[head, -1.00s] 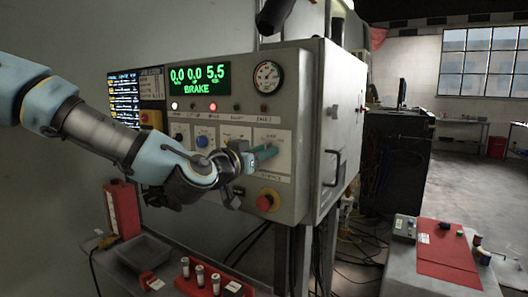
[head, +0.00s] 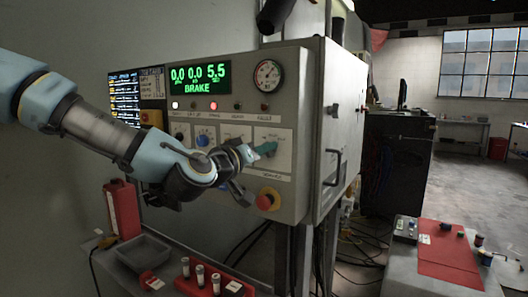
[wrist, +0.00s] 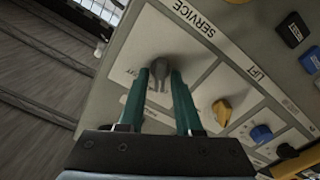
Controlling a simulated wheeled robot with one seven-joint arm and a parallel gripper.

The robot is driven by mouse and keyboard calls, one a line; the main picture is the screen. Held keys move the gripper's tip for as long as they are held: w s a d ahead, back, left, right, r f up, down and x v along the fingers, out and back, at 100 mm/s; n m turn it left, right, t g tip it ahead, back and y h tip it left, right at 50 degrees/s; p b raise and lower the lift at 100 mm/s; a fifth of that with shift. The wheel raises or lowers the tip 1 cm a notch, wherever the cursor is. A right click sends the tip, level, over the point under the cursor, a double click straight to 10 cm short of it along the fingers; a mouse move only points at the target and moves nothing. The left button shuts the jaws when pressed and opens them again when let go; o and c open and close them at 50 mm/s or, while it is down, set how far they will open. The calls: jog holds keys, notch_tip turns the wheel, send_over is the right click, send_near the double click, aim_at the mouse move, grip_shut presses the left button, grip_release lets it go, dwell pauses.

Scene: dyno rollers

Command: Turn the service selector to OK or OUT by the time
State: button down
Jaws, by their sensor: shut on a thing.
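The service selector (wrist: 158,75) is a grey knob on a pale plate marked SERVICE in the wrist view. My gripper (wrist: 161,76) has its two teal fingers on either side of the knob, shut on it. The small lettering around the knob is too blurred to read, so its setting is unclear. In the head view my gripper (head: 266,148) is at the right end of the row of selectors on the grey control panel (head: 292,110); its fingers hide the knob there. The green display (head: 200,77) reads 0.0, 0.0, 5.5 and BRAKE.
A yellow knob (wrist: 222,111) and a blue knob (wrist: 261,133) are beside the selector. A red stop button (head: 267,200) is below my gripper. A round gauge (head: 268,75) is above. A red rack with rollers (head: 215,283) is on the bench below.

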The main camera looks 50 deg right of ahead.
jog(key=shift+n, duration=1.1)
jog(key=c, duration=0.9)
grip_release()
jog(key=shift+a, duration=0.1)
jog(key=a, duration=0.3)
jog(key=s+a, duration=0.1)
jog(key=a, duration=0.3)
jog(key=s+a, duration=0.1)
jog(key=a, duration=0.2)
jog(key=shift+a, duration=0.25)
